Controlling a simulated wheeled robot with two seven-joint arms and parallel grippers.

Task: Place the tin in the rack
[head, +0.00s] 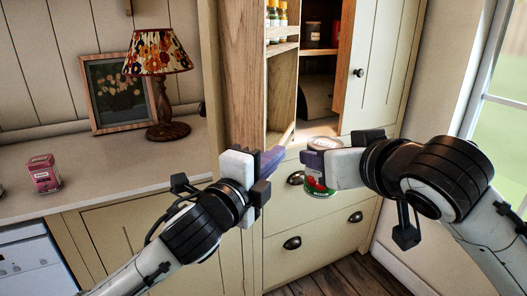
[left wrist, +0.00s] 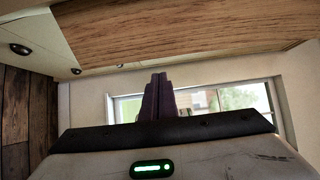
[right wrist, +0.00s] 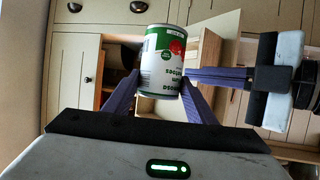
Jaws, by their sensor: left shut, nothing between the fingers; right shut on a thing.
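The tin (head: 318,190), with a green, white and red label and a silver lid, is held roughly upright in my right gripper (head: 316,163). In the right wrist view the tin (right wrist: 161,65) sits between the two purple fingers. A wooden rack (head: 283,48) is on the inside of the open cupboard door; bottles stand on its upper shelf and its lower part looks empty. The tin is below and right of it in the picture. My left gripper (head: 272,163) is shut and empty, just left of the tin; its closed fingers show in the left wrist view (left wrist: 160,97).
The open cupboard (head: 318,85) holds a jar on a shelf and a dark object below. Drawers (head: 320,235) are under it. The counter (head: 100,180) at left carries a lamp (head: 160,85), a picture frame (head: 112,95) and a pink container (head: 43,173). A window is at right.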

